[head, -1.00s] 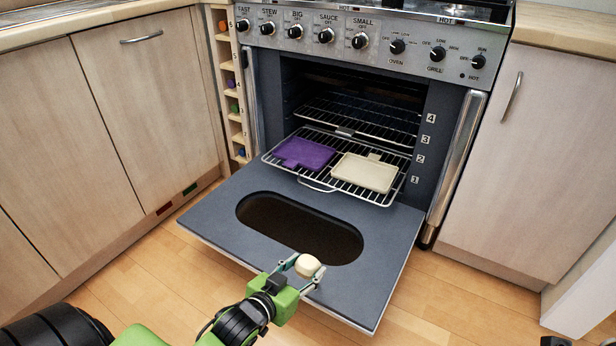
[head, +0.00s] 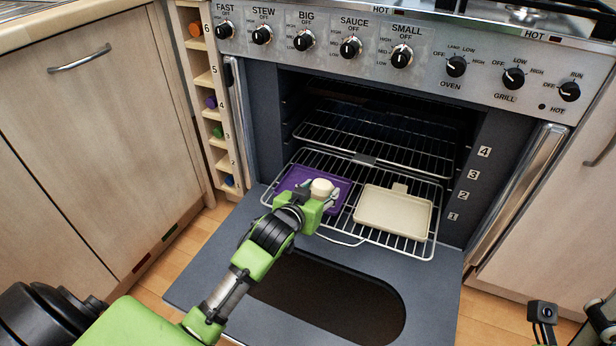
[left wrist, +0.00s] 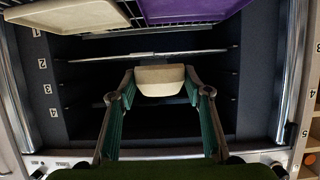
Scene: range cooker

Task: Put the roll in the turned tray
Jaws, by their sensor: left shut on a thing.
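The roll (head: 321,187) is a small, pale, rounded piece. My left gripper (head: 325,190) is shut on it and holds it over the purple tray (head: 298,178) in the head view. The left wrist view shows the roll (left wrist: 160,80) between the two green fingers. The purple tray lies at the left of the pulled-out oven rack, partly hidden by my gripper. A cream tray (head: 394,211) lies to its right, empty, with its handle toward the back. In the wrist view the purple tray (left wrist: 190,8) and cream tray (left wrist: 68,15) show at the top edge.
The oven door (head: 225,270) is folded down below the rack (head: 433,225). A second rack (head: 385,145) sits higher inside the oven. Knobs line the panel above. A narrow shelf unit (head: 207,110) and cupboards flank the oven.

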